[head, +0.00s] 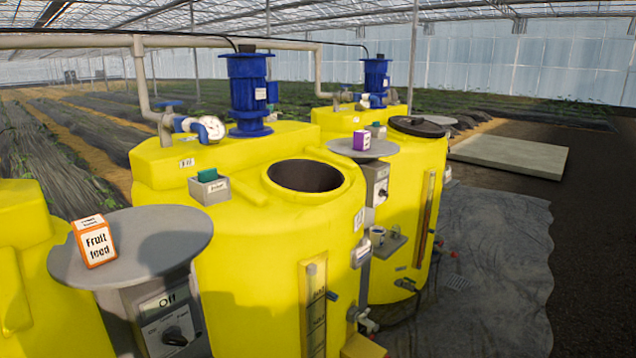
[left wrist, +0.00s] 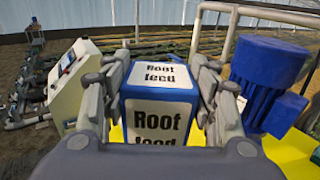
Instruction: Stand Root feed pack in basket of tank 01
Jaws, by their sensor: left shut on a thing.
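The Root feed pack (left wrist: 158,112), a blue and white box, is held upright between the fingers of my left gripper (left wrist: 157,68) in the left wrist view. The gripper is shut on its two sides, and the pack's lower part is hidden. The head view shows neither gripper nor this pack. The tank's small label is too small to read surely.
An orange and white Fruit feed pack (head: 95,241) stands on a round grey table (head: 145,250). A purple and white pack (head: 362,140) stands on another (head: 358,149). Blue motors (head: 248,92) and pale pipes rise behind the baskets; a blue motor (left wrist: 268,72) is also right of the held pack.

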